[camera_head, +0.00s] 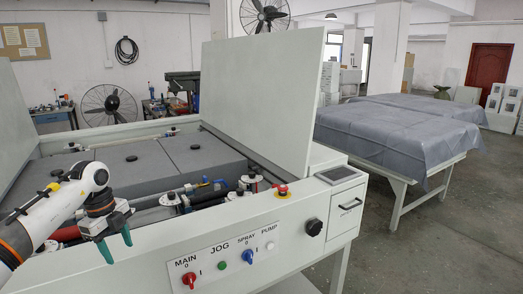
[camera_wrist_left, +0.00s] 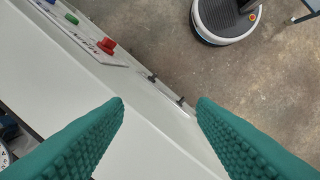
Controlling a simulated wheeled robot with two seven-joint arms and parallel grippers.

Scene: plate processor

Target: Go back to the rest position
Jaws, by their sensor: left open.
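My left gripper (camera_head: 115,247) has two green fingers and hangs over the front panel of the plate processor (camera_head: 290,220) at its left part. In the left wrist view its ribbed green fingers (camera_wrist_left: 160,105) are wide apart with nothing between them. Below them are the machine's white front edge and the floor. My right gripper is in neither view. The control panel (camera_head: 235,252) carries a red MAIN knob (camera_head: 189,279), a green JOG button (camera_head: 221,265), a blue SPRAY knob (camera_head: 248,256) and a white PUMP button (camera_head: 269,246).
A red emergency button (camera_head: 282,190) and a black knob (camera_head: 314,227) are on the right. A cloth-covered table (camera_head: 405,130) stands further right. The concrete floor (camera_head: 445,240) between is clear.

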